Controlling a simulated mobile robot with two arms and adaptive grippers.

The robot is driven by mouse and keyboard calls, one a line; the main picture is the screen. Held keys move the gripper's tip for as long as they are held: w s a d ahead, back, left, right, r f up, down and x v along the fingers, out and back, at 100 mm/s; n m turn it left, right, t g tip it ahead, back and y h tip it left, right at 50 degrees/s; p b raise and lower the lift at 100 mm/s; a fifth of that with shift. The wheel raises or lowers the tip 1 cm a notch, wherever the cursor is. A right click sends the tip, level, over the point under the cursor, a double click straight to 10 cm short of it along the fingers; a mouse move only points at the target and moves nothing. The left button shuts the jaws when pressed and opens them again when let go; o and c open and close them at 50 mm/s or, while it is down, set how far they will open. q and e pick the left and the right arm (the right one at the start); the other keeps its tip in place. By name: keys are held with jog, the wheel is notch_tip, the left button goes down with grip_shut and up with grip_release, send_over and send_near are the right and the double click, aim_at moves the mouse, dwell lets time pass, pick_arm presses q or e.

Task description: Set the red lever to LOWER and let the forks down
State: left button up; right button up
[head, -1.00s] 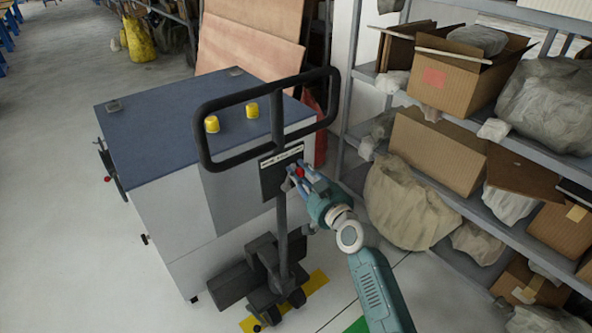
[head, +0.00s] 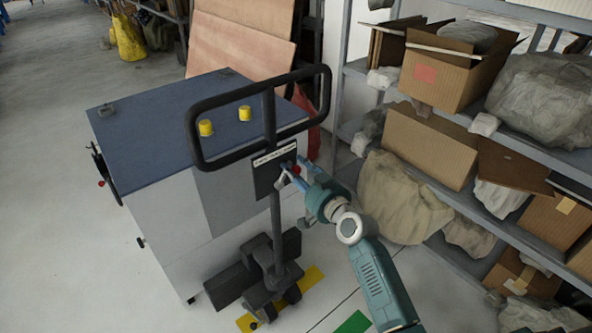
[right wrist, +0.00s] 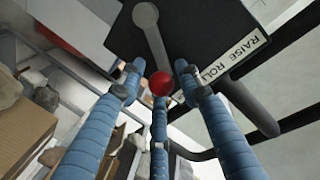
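The pallet truck's black loop handle (head: 197,142) stands in front of a grey cabinet. Below it is a dark plate with a white label (head: 274,156), which reads partly "RAISE ROLL" in the right wrist view (right wrist: 232,58). The red lever knob (head: 295,169) is at the plate's right side. In the right wrist view the knob (right wrist: 161,83) ends a grey lever arm (right wrist: 152,38). My right gripper (head: 291,175) is open, its blue fingers (right wrist: 158,75) spread around the knob with gaps showing. The forks are hidden. My left gripper is out of view.
The cabinet (head: 160,115) has two yellow caps on top. Shelves with cardboard boxes (head: 435,145) and wrapped bundles (head: 400,197) stand close on the right. The truck's wheeled base (head: 265,270) is by a yellow floor mark. Floor at left is clear.

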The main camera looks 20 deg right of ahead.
jog(key=shift+s, duration=0.15)
jog(key=v, duration=1.1)
jog(key=shift+s, duration=0.35)
jog(key=shift+d, duration=0.15)
jog(key=s+f+g+h, duration=0.15)
jog(key=s+f, duration=0.25)
jog(key=f, duration=0.8)
jog(key=s+f+g, duration=0.3)
jog(key=s+f, duration=0.1)
jog(key=f, duration=0.9)
jog(key=s+f+g, duration=0.3)
jog(key=s+f, duration=0.1)
jog(key=f, duration=0.8)
jog(key=s+a+f+n+g, duration=0.25)
jog(key=s+f+g, duration=0.25)
jog(key=s+f, duration=1.3)
jog(key=s+f+n+g+h, duration=0.1)
jog(key=s+f+n+g, duration=0.1)
jog(key=s, duration=1.8)
notch_tip(320, 180, down, 2)
jog(key=shift+s+d+f+g, duration=0.1)
jog(key=shift+s+d+g, duration=0.2)
jog(key=shift+g, duration=0.25)
